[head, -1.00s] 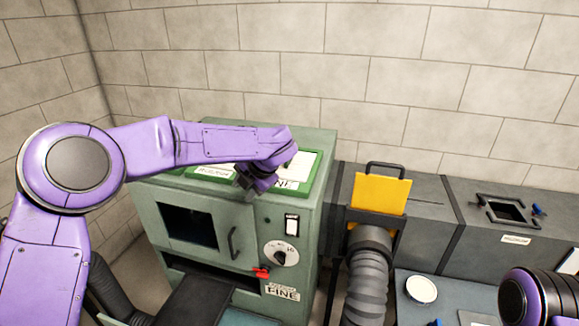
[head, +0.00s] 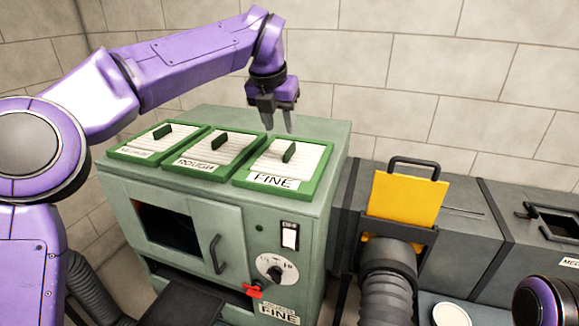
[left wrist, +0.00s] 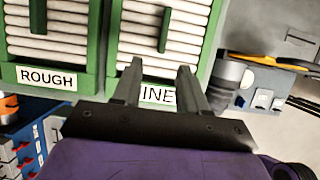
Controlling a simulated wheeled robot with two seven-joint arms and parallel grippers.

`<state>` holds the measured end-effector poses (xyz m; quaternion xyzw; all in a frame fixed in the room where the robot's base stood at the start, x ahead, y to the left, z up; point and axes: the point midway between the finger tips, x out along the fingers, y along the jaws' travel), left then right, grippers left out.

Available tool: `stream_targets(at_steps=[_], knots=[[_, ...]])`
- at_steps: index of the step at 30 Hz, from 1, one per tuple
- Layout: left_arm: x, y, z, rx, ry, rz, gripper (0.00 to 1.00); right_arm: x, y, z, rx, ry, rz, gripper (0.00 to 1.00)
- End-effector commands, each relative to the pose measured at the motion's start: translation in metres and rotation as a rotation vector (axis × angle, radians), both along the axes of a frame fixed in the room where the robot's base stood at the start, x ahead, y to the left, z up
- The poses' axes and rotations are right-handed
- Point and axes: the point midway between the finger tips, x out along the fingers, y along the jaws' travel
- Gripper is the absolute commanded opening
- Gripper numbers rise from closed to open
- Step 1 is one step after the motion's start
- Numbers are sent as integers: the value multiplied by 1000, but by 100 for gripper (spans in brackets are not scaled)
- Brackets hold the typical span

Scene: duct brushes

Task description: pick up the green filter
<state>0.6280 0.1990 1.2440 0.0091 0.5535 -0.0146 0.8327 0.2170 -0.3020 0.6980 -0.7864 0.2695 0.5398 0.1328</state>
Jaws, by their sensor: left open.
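Three green-framed filters with pale pleats and small dark green handles lie side by side on top of the green machine (head: 225,213). The right one, labelled FINE (head: 306,166), also shows in the left wrist view (left wrist: 190,35). The middle one is labelled ROUGH (head: 190,160) and shows in the left wrist view too (left wrist: 17,50). The left filter (head: 143,147) has a label too small to read surely. My left gripper (head: 280,128) is open and empty, pointing down above the FINE filter, apart from its handle. My right gripper is out of view.
A yellow plate (head: 405,200) with a dark handle stands upright in a duct slot right of the machine, above a grey hose (head: 388,285). Dark duct boxes (head: 470,235) run along the block wall. A red latch (head: 253,291) is on the machine front.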

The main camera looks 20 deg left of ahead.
Motion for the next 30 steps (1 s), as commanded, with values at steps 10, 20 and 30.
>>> stream_targets(at_steps=[10, 20, 30], knots=[[24, -3, -44, 2, 5, -4, 43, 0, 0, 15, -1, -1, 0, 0], [44, -4, -83, 1, 2, 0, 43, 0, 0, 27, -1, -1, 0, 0], [44, -3, -83, 1, 2, 0, 0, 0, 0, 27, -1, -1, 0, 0]])
